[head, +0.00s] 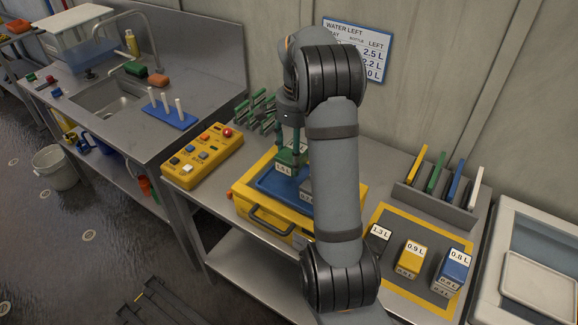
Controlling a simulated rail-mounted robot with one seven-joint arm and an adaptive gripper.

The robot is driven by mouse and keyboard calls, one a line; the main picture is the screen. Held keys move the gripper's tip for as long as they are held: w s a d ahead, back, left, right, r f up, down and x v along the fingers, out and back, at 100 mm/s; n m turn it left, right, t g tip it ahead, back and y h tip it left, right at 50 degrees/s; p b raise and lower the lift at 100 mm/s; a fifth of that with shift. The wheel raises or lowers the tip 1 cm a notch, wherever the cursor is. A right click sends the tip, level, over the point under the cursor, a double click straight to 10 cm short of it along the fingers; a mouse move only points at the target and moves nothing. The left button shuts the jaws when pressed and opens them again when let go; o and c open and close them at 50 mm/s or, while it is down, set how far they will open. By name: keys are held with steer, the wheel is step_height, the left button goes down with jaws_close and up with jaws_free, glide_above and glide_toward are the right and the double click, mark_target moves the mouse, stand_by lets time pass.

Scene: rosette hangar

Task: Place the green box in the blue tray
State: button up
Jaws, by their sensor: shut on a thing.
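The green box (287,157) with a white label is between the fingers of my gripper (291,140), which points down and is shut on it. The blue tray (268,182) lies on top of a yellow case on the bench. The green box shows over the blue tray's back part. I cannot tell whether it touches the tray floor. My arm hides the right part of the tray. Another labelled item shows partly in the tray beside my arm.
The yellow case (243,207) has a dark front handle. A yellow button panel (203,155) stands to the left. Right of my arm, a yellow box (413,256) and a blue box (455,268) stand on a dark yellow-edged mat (398,221). A grey rack (432,204) stands behind.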

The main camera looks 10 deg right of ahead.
mark_target(289, 152)
steer(key=shift+w+a+f, duration=0.2)
steer(key=shift+a+f, duration=0.2)
steer(key=shift+a, duration=0.1)
steer(key=shift+w+a+f, duration=0.15)
steer(key=shift+a+f, duration=0.25)
steer(key=shift+a, duration=0.1)
steer(key=shift+f+p, duration=0.55)
steer(key=shift+f, duration=1.3)
steer(key=shift+f, duration=0.2)
steer(key=o, duration=1.3)
steer(key=shift+c, duration=0.2)
steer(key=shift+r, duration=0.15)
step_height(289, 152, up, 12)
steer(key=shift+r, duration=0.1)
steer(key=shift+d, duration=0.1)
